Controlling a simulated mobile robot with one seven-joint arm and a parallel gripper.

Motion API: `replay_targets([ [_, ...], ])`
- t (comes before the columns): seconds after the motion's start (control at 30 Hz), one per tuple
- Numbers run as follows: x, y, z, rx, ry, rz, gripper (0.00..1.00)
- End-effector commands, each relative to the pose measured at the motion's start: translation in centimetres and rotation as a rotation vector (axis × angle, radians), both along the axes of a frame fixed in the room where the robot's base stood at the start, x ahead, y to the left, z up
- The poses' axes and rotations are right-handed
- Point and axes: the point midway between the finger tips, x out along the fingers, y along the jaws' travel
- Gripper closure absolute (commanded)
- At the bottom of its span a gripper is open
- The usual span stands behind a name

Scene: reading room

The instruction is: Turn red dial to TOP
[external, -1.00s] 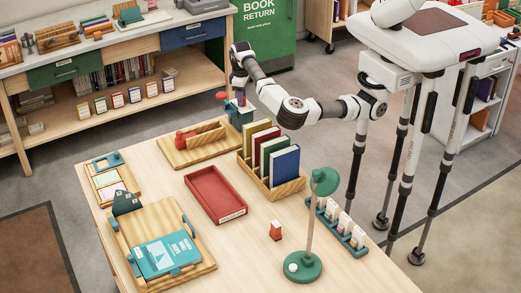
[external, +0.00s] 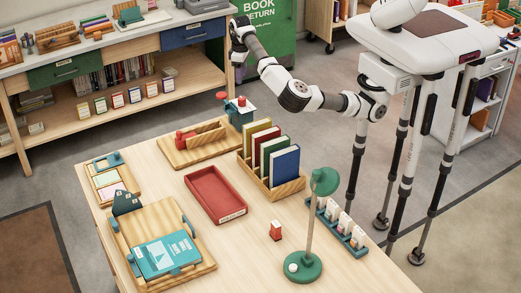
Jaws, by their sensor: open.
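A small blue-grey device (external: 240,114) stands at the far edge of the wooden table. A red round part (external: 242,101) sits on its top, and another red knob (external: 221,96) shows at its left side. I cannot tell for sure which is the red dial, and no TOP marking is readable at this size. My gripper (external: 237,61) is above and apart from the device, pointing down. It is open, and I see nothing held in it.
A wooden board with a red piece (external: 184,140) lies in front of the device. A book rack (external: 289,190), a red tray (external: 241,212) and a green lamp (external: 303,268) are nearer. Bare table lies around the small red block (external: 276,231).

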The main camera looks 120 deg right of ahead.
Motion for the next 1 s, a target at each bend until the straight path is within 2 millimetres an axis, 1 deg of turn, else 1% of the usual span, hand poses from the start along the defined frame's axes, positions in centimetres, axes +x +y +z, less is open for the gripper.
replay_targets([
  [0.03,0.0,0.0,0.9,-0.001,-0.001,0.001,0.48],
  [0.1,0.0,0.0,1.9,-0.001,0.000,0.002,0.48],
  [0.27,0.0,0.0,3.0,0.000,0.000,0.001,0.48],
  [0.87,0.0,0.0,3.1,0.001,0.001,0.001,0.48],
  [0.93,-0.1,-0.1,3.2,-0.033,0.020,0.006,0.48],
  [1.0,-0.6,-0.4,3.5,-0.117,0.065,0.019,0.48],
])
